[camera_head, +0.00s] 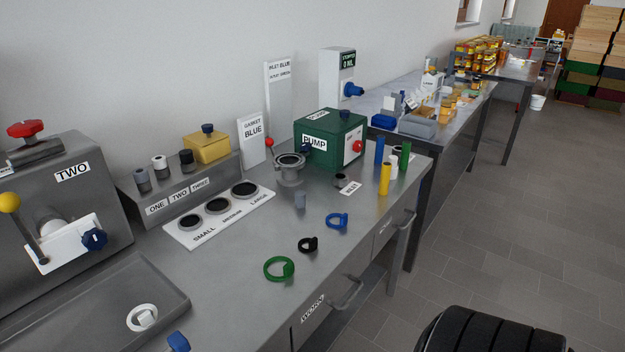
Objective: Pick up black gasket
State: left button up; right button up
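The black gasket (308,244) is a small ring with a raised tab. It lies flat on the steel bench top (235,290), near the bench's front edge. It is between a larger green ring (279,268) on its left and a blue ring (337,221) on its right, apart from both. Nothing covers it. Neither of my grippers is in view.
A green pump box (330,140) and several coloured cylinders, one yellow (385,179), stand further right. The bench around the gasket is clear.

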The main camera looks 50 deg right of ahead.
aim_at(312, 242)
jog(key=l+z, duration=0.15)
jog(key=z, duration=0.3)
jog(key=i+l+z, duration=0.1)
jog(key=z, duration=0.4)
jog(key=i+l+z, duration=0.1)
jog(key=z, duration=0.35)
